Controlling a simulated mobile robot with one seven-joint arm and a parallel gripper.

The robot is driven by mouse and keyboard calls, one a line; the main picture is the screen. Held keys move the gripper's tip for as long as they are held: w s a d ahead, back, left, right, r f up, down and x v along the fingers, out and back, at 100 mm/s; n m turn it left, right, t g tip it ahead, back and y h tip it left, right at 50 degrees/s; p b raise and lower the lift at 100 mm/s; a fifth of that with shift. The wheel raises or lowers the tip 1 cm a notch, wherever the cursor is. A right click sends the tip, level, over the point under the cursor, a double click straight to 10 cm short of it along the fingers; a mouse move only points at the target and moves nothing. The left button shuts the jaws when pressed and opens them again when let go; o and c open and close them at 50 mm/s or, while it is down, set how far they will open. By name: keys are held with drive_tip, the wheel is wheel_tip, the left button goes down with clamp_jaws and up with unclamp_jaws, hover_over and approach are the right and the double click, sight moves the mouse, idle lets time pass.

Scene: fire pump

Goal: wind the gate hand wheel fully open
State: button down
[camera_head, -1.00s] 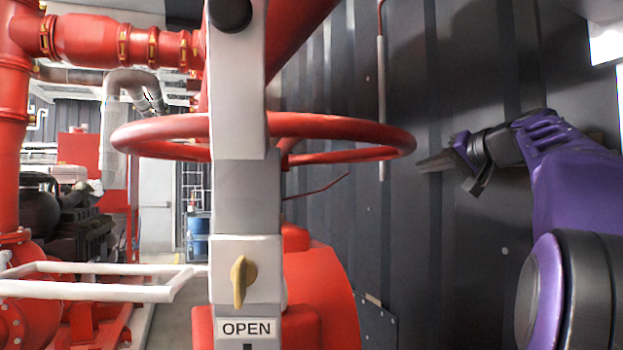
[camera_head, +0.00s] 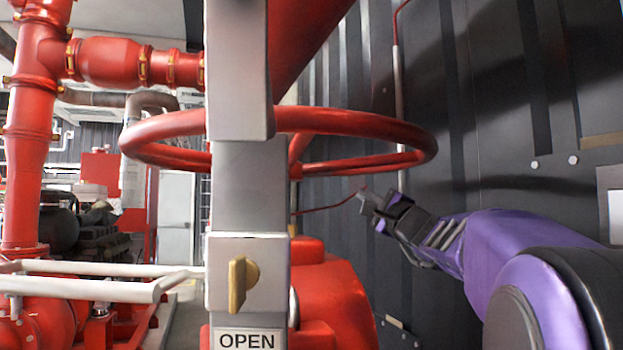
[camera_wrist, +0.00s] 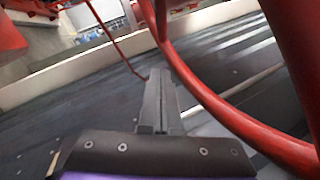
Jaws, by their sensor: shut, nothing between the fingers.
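The red gate hand wheel (camera_head: 375,122) lies level behind a grey upright post, which hides part of its rim. Its rim also runs down the right side of the wrist view (camera_wrist: 205,95). My gripper (camera_head: 365,200) is at the right, below the wheel's right rim and apart from it in the head view. In the wrist view its fingers (camera_wrist: 158,78) are together, empty, and close beside the red rim; I cannot tell whether they touch it.
The grey post (camera_head: 248,185) carries a box with a yellow knob (camera_head: 241,285) and an OPEN plate (camera_head: 246,341). A dark ribbed wall (camera_head: 480,130) stands close at the right. A white rail (camera_head: 90,288) and red pipes (camera_head: 35,130) are at the left.

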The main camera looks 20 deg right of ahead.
drive_tip(key=p, duration=0.3)
approach(329, 174)
drive_tip(key=w+d, duration=0.2)
drive_tip(key=shift+w+a+r, duration=0.8)
drive_tip(key=shift+w+a, duration=0.2)
drive_tip(key=shift+w, duration=0.15)
drive_tip(key=shift+w+a+r, duration=0.2)
drive_tip(key=shift+w+a, duration=0.1)
drive_tip(key=shift+w, duration=0.1)
drive_tip(key=w+a+n+g+y+p, duration=0.5)
drive_tip(key=w+a+n+y, duration=0.3)
drive_tip(key=a+y, duration=0.5)
drive_tip(key=shift+a+y, duration=0.3)
drive_tip(key=shift+y, duration=0.1)
